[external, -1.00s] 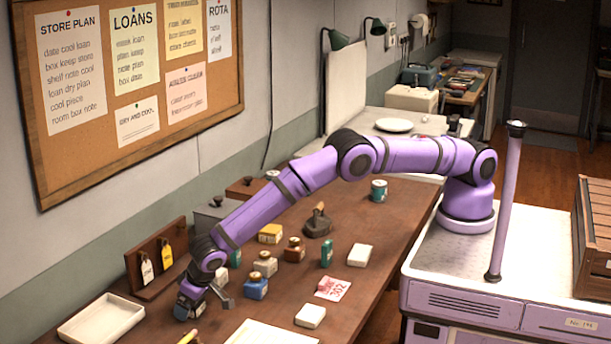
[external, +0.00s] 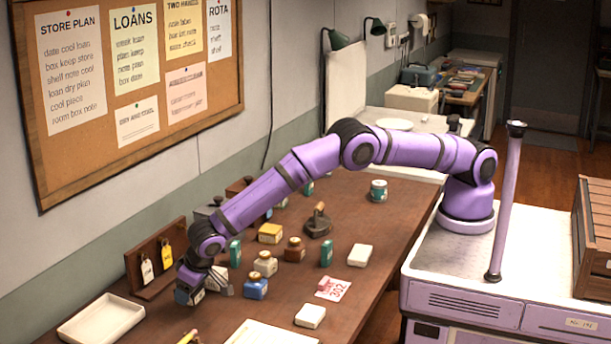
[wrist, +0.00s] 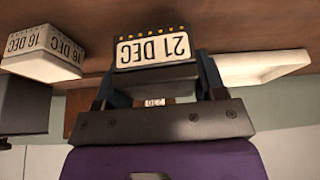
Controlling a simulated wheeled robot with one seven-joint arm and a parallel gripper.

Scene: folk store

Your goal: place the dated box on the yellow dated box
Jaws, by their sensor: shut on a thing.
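My gripper (external: 203,291) is low over the near left part of the table. In the wrist view its two fingers stand on either side of a small box marked "21 DEC" (wrist: 158,48), and it is shut on that box. The box has a white label and a row of yellow dots along one edge. In the external view the gripper mostly hides it. A yellow box with a pale front (external: 270,234) stands farther back on the table, apart from my gripper; its lettering is too small to read. A cream box marked "16 DEC" (wrist: 42,52) is at the left of the wrist view.
A white tray (external: 101,318) lies left of my gripper, with a tag board (external: 150,262) behind it. Blue (external: 255,287) and brown (external: 294,250) bottles and a teal box (external: 327,254) stand to the right. White boxes (external: 310,316) lie nearer the front edge.

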